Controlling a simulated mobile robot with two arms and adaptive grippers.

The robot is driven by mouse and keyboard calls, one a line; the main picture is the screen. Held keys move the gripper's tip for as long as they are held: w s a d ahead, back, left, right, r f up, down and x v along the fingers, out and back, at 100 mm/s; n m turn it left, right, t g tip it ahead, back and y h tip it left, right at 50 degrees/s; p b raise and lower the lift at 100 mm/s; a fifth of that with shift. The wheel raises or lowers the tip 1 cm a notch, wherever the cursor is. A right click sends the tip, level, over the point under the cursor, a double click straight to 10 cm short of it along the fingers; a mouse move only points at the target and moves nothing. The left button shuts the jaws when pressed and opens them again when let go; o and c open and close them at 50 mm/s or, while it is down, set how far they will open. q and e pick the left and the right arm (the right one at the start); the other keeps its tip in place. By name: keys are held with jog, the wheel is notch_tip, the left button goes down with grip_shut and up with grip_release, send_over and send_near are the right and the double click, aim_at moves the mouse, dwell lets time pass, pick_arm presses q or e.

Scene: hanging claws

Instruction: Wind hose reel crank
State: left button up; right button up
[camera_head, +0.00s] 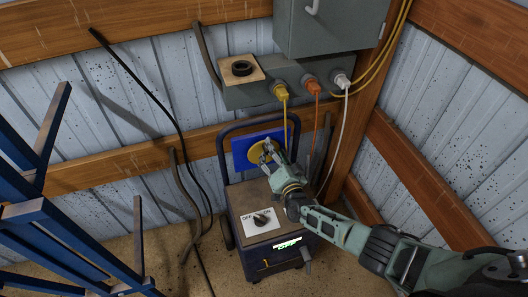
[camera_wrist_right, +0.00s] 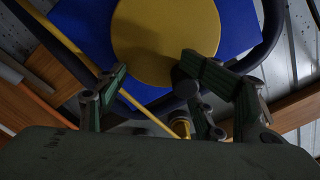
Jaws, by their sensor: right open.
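A yellow disc (camera_head: 257,148) on a blue square plate (camera_head: 239,155) stands at the back of a wheeled box, and looks like the hose reel. My right gripper (camera_head: 268,152) is close in front of the disc, its fingers spread. In the right wrist view, the yellow disc (camera_wrist_right: 165,35) and blue plate (camera_wrist_right: 238,25) lie beyond my open fingers. A dark round knob (camera_wrist_right: 185,82), possibly the crank handle, shows beside the right finger; I cannot tell whether they touch. Nothing is clearly held. My left gripper is out of view.
The box (camera_head: 256,205) has a dial on top and a dark tubular handle frame behind. A grey outlet box (camera_head: 290,85) with yellow, orange and white cables hangs above. Dark cables hang on the corrugated wall at left. A blue metal rack (camera_head: 50,225) stands at far left.

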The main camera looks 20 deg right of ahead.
jog(key=shift+o, duration=0.7)
jog(key=shift+r, duration=0.25)
jog(key=shift+s, duration=0.1)
jog(key=s+p, duration=0.3)
jog(key=s, duration=0.3)
jog(key=shift+d+f+p, duration=0.15)
jog(key=shift+d+p, duration=0.05)
jog(key=shift+p, duration=0.15)
